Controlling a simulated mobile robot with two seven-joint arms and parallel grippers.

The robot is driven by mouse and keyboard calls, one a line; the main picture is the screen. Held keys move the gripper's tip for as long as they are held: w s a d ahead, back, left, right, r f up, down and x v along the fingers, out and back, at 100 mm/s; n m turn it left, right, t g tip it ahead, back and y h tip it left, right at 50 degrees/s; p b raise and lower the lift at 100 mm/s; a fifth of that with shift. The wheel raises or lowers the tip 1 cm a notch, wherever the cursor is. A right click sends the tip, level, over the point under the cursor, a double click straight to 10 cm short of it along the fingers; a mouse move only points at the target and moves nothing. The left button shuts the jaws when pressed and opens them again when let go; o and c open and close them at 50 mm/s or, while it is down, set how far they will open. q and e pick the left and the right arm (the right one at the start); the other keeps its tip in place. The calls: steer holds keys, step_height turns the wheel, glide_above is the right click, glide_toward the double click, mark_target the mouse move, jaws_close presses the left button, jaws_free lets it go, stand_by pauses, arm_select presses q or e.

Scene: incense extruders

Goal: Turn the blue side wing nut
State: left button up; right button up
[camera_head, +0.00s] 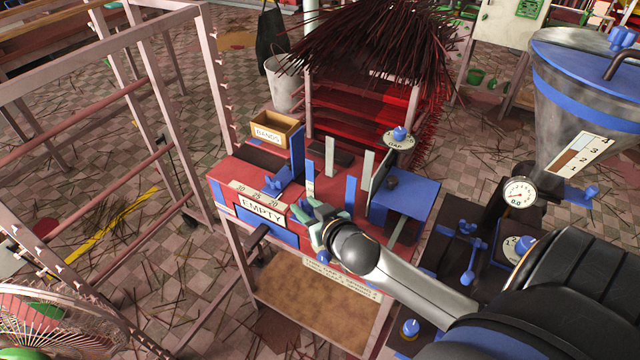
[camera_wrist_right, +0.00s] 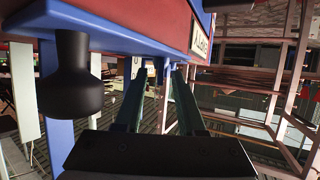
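Several blue wing-shaped parts show, and I cannot tell for sure which is the side wing nut. One blue winged part (camera_head: 279,182) sits at the foot of the upright blue plate on the red bench (camera_head: 228,171). A small blue knob (camera_head: 324,257) shows at the bench's front edge, just below my right gripper. My right gripper (camera_head: 309,210) is over the front of the bench, right of the EMPTY label. Its teal fingers are apart; in the right wrist view the gripper (camera_wrist_right: 157,75) shows nothing clearly held between them. My left gripper is out of view.
A wooden BANDS box (camera_head: 276,129) stands at the bench's back left. A blue plate (camera_head: 405,193) lies right of my gripper. A dark knob (camera_wrist_right: 72,78) is close to my fingers in the wrist view. A metal rack (camera_head: 152,150) stands at left.

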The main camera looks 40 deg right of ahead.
steer(key=v, duration=1.1)
steer(key=shift+s, duration=0.15)
steer(key=shift+r, duration=0.1)
